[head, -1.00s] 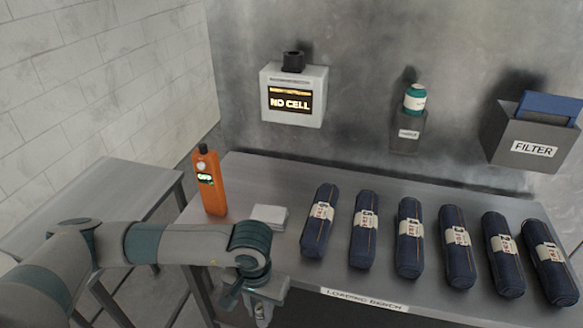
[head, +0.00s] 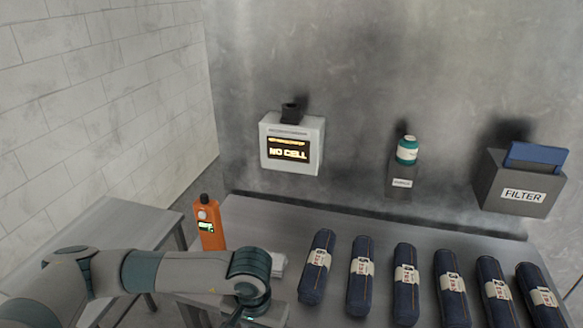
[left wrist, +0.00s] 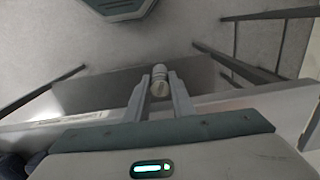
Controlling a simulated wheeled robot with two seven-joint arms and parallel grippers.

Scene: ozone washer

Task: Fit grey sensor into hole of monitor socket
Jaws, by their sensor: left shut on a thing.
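The monitor (head: 291,143) is a white box on the back wall, with a lit screen reading "NO CELL". A black socket (head: 291,113) stands on its top; its hole cannot be made out clearly. In the left wrist view, my left gripper (left wrist: 160,92) is shut on a small light grey cylinder, the grey sensor (left wrist: 159,73), which sticks out past the fingertips. In the head view my left wrist is low at the bench's front left, well below and apart from the monitor. My right gripper is not in view.
Several dark blue rolls (head: 361,275) fill the bench's middle and right. Space before the monitor is clear.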

